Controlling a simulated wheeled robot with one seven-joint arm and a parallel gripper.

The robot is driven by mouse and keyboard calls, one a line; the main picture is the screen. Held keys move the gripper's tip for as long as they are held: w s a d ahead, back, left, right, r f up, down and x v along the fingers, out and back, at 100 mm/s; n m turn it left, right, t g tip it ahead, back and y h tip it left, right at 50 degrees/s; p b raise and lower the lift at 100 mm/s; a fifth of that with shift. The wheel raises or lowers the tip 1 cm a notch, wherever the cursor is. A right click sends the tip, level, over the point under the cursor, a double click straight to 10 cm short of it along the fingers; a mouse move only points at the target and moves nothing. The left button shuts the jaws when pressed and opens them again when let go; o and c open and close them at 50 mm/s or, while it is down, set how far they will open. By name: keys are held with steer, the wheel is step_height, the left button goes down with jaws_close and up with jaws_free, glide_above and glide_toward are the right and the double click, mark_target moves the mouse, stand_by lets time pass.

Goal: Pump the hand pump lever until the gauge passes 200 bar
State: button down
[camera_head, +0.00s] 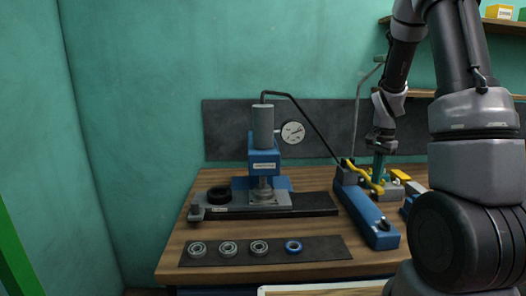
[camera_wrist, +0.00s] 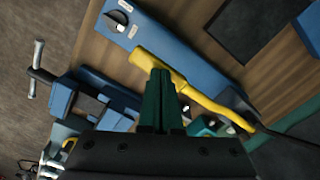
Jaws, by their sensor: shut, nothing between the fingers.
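The hand pump (camera_head: 370,216) is a long blue body on the right part of the bench, with a dark knob at its near end. Its yellow lever (camera_head: 363,177) lies low at the pump's far end. The lever also shows in the wrist view (camera_wrist: 192,92). The round white gauge (camera_head: 293,132) is at the back beside the press; its reading is too small to tell. My gripper (camera_head: 378,176), with green fingers, is shut and empty. In the wrist view its fingertips (camera_wrist: 160,74) overlap the lever's thick grip end; I cannot tell whether they touch it.
A blue press (camera_head: 264,160) with a grey cylinder stands left of the pump, joined by a black hose. Several bearings lie on a dark mat (camera_head: 320,249) in front. A blue vise (camera_wrist: 62,95) is close to my gripper on the left in the wrist view.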

step_height(320, 180, up, 12)
steer(key=shift+r, duration=0.25)
stand_by(0.5)
steer(key=s+a+r+n+t+y, duration=0.1)
steer(key=s+a+r+n+t, duration=0.2)
steer(key=s+a+r, duration=0.3)
steer(key=s+a+r+n+t+y, duration=0.1)
steer(key=s+a+r+n+t, duration=0.3)
steer(key=s, duration=0.9)
steer(key=a+r, duration=0.3)
steer(key=shift+s+a, duration=0.2)
steer(key=shift+s, duration=0.1)
steer(key=shift+r, duration=0.1)
stand_by(1.0)
